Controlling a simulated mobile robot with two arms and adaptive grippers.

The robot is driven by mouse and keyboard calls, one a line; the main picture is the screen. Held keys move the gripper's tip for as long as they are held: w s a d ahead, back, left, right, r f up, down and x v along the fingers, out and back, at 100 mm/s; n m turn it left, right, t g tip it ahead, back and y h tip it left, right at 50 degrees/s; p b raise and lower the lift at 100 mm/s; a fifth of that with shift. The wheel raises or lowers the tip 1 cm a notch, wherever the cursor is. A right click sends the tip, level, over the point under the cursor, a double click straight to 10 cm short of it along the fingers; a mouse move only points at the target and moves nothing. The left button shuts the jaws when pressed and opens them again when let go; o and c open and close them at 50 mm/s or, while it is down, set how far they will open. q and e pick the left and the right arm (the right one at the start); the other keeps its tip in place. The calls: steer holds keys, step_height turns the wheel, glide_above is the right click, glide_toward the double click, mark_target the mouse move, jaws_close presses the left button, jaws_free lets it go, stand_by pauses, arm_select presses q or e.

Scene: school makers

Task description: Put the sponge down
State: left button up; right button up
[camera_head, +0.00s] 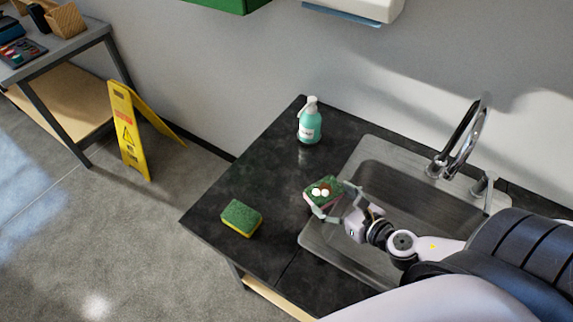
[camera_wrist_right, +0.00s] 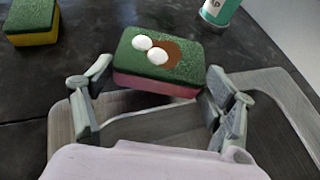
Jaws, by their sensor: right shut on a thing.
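A green-and-pink sponge (camera_head: 313,200) with white blobs and a brown stain on top is between the fingers of my right gripper (camera_head: 333,203). In the right wrist view the sponge (camera_wrist_right: 136,58) sits level, green side up, with a finger of the gripper (camera_wrist_right: 158,90) at each end. The sponge is at the left edge of the sink (camera_head: 398,238), over the black counter (camera_head: 265,185). I cannot tell whether its underside touches the counter. My left gripper is not in view.
A second sponge, green and yellow (camera_head: 241,218), lies on the counter to the left. A teal soap bottle (camera_head: 309,127) stands at the back, and a faucet (camera_head: 462,145) rises behind the sink. The counter between the sponges is clear. A yellow floor sign (camera_head: 130,130) stands beyond it.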

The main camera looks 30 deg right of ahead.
steer(key=shift+d+f, duration=0.1)
steer(key=shift+f, duration=0.1)
steer(key=shift+w, duration=0.2)
steer(key=p, duration=0.5)
glide_above(293, 172)
steer(key=shift+s+d, duration=0.15)
steer(key=shift+s, duration=0.05)
steer(key=shift+w+f, duration=0.1)
steer(key=shift+w, duration=0.1)
steer(key=shift+f, duration=0.35)
steer(key=shift+f+b, duration=0.45)
steer(key=shift+f, duration=0.95)
